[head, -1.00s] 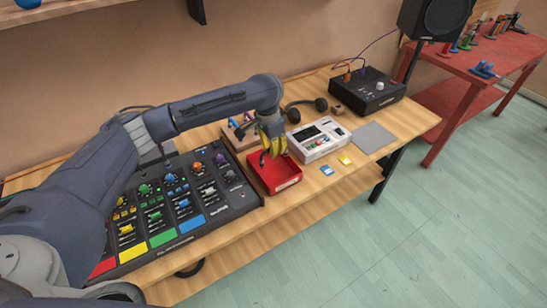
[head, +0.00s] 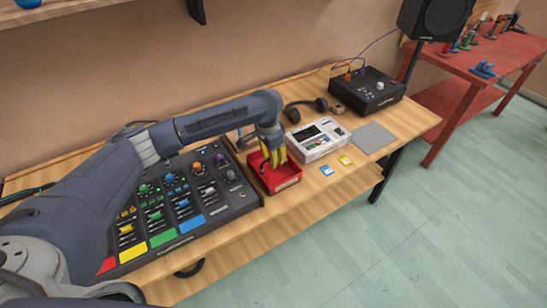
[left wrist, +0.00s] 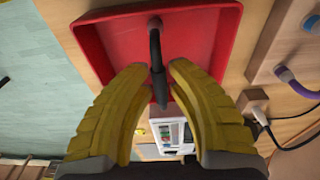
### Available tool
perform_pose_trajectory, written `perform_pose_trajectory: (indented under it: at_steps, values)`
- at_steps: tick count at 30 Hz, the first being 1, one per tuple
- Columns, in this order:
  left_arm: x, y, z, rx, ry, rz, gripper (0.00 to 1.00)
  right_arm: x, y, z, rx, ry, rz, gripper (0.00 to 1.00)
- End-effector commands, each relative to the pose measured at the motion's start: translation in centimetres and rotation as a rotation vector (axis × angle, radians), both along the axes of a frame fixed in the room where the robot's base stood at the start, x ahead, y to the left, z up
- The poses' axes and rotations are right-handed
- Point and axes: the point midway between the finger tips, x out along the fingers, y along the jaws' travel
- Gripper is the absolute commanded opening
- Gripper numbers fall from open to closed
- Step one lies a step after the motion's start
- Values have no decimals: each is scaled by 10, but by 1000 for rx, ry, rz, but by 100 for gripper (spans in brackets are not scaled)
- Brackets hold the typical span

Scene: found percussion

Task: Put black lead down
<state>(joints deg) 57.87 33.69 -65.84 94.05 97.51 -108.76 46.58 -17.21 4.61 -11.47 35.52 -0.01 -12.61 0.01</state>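The black lead (left wrist: 157,70) shows in the left wrist view as a short dark length with a thicker plug end, lying across the red tray (left wrist: 205,35). My left gripper (left wrist: 158,72) has its yellow fingers spread around the lead, with a gap on each side of it. In the head view my left gripper (head: 274,161) points down into the red tray (head: 287,186). The lead is mostly hidden there by the fingers. My right gripper is not in view.
A mixer with coloured pads (head: 191,223) stands left of the tray and a white device (head: 318,143) stands right of it. Headphones (head: 306,106) lie behind. Small blue (head: 327,170) and yellow (head: 345,160) cards and a grey pad (head: 373,138) lie to the right.

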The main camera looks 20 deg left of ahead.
Motion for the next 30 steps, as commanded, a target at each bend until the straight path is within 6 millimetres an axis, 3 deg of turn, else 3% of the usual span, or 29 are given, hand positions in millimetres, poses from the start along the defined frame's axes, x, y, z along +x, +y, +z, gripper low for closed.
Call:
perform_pose_trajectory:
  at_steps: [4, 14, 30]
  values:
    - [0, 0, 1, -1, -1, 0, 32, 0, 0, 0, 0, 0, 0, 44]
    - [0, 0, 6, -1, -1, 0, 32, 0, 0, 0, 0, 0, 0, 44]
    - [-6, 7, 88, 2, -4, -1, 32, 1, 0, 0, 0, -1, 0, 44]
